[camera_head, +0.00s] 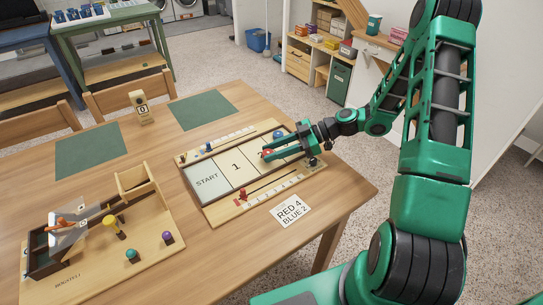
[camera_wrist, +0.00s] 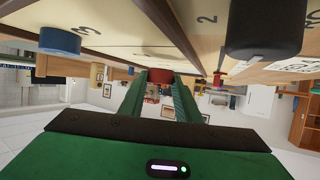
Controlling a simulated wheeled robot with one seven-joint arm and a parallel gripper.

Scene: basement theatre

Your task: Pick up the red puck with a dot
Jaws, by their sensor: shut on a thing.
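The red puck (camera_head: 266,154) is between the fingertips of my gripper (camera_head: 271,152), over the light game board (camera_head: 220,204) just right of the square marked 1. In the wrist view, the red puck (camera_wrist: 160,75) sits between the two green fingers of my gripper (camera_wrist: 160,84). The fingers are shut on it. A dot on its face cannot be made out. Whether it touches the board is hard to tell. A blue puck (camera_head: 278,134) stands apart on the board, and the wrist view shows it (camera_wrist: 60,40) off to the left.
A card reading RED 4 BLUE 2 (camera_head: 291,210) lies beside the board. A small red figure (camera_head: 242,195) stands on the board's near score strip. A wooden game tray (camera_head: 147,254) is at the table's left front. Two green mats (camera_head: 203,107) lie at the back.

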